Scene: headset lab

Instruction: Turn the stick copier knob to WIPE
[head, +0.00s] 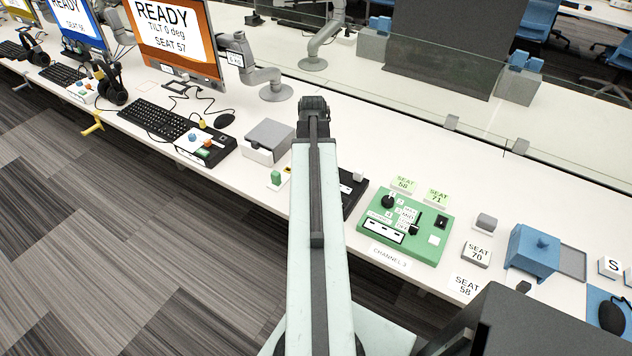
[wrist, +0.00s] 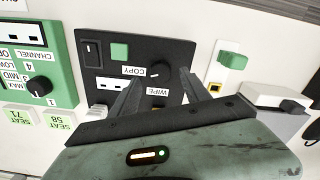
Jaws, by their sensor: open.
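The stick copier is a black box (wrist: 135,50) in the wrist view, with a rocker switch, a green square, a white slotted panel and a round black knob (wrist: 161,72). A COPY label (wrist: 133,71) and a WIPE label (wrist: 158,91) sit by the knob, upside down in this view. I cannot tell surely where the knob's mark points. My gripper (wrist: 161,82) is open, its two fingers either side of the knob in the picture; contact is not clear. In the head view my arm hides most of the copier (head: 350,188), and my gripper does not show.
A green channel box (head: 412,222) with its own knob stands right of the copier. A grey lidded box (head: 268,141) and a small block with a green top (head: 276,178) stand left. A glass divider runs along the back of the white table.

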